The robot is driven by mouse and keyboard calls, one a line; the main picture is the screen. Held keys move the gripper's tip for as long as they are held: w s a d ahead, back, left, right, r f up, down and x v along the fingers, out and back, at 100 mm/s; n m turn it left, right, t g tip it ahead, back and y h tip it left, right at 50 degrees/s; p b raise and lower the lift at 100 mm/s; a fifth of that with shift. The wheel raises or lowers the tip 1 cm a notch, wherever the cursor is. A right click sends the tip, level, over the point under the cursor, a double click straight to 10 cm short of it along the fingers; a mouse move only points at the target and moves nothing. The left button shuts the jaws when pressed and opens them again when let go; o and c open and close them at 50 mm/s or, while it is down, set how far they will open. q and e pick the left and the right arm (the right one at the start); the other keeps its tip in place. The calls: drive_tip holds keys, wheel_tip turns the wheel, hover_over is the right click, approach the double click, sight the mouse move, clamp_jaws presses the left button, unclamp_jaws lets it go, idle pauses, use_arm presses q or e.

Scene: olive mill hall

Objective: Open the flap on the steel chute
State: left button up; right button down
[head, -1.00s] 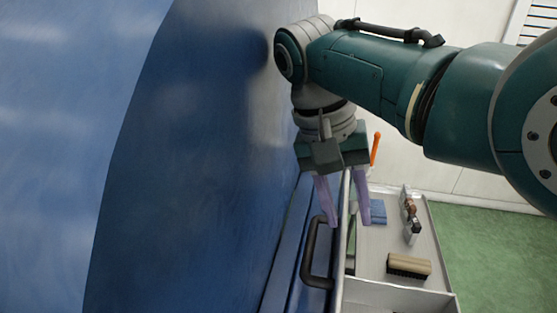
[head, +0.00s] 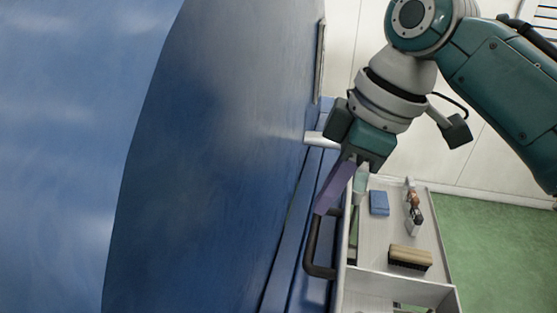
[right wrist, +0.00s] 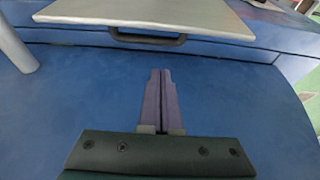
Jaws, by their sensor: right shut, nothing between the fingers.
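A dark bar handle (head: 312,249) stands beside a pale wall at the blue machine's right edge. In the right wrist view the handle (right wrist: 148,41) runs along the near edge of a flat pale plate (right wrist: 150,15). I cannot tell for sure whether this plate is the chute's flap. My right gripper (head: 321,212) is shut and empty, its purple fingers pointing down-left, with the tips near the handle's upper end in the head view. In the right wrist view the fingertips (right wrist: 159,71) appear short of the handle, over blue surface. My left gripper is out of view.
The large blue machine (head: 220,150) fills the left side. A pale pipe stub (head: 318,138) sticks out near my gripper. To the right, a grey tray (head: 390,284) holds a brush (head: 409,257), a blue block (head: 379,203) and small items. Green floor (head: 490,245) lies beyond.

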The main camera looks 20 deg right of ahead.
sight(314, 247)
drive_tip(key=f+p, duration=0.1)
drive_tip(key=f, duration=0.1)
drive_tip(key=f+p, duration=0.1)
drive_tip(key=f, duration=0.2)
drive_tip(key=shift+s+d+f+p, duration=0.25)
drive_tip(key=shift+d+f+p, duration=0.1)
drive_tip(key=shift+f+p, duration=0.05)
drive_tip(key=shift+s+d+f, duration=0.2)
drive_tip(key=shift+s+d, duration=0.15)
drive_tip(key=shift+d, duration=0.15)
drive_tip(key=s+d+p, duration=0.3)
drive_tip(key=d, duration=0.2)
drive_tip(key=shift+s+d, duration=0.2)
drive_tip(key=shift+s, duration=0.1)
